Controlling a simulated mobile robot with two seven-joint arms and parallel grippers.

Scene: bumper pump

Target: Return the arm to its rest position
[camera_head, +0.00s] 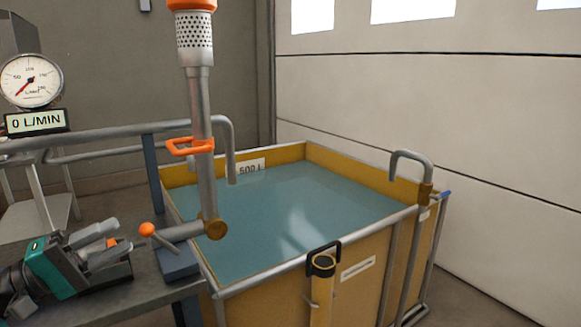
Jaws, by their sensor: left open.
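My left gripper (118,238) is at the lower left, above the grey bench. It has a teal and black body, and its two grey fingers point right. The fingers are apart. A small orange part shows between or behind the fingertips; I cannot tell whether it touches them. To the right of the fingertips, with a gap, is a lever with an orange ball knob (146,229). My right gripper is not in view.
A grey bench (110,302) lies under the gripper. An upright pipe (200,100) with an orange handle (190,147) stands right of it. Beyond is a yellow water tank (360,295). A dial gauge (31,82) and a display (36,121) reading 0 L/MIN are upper left.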

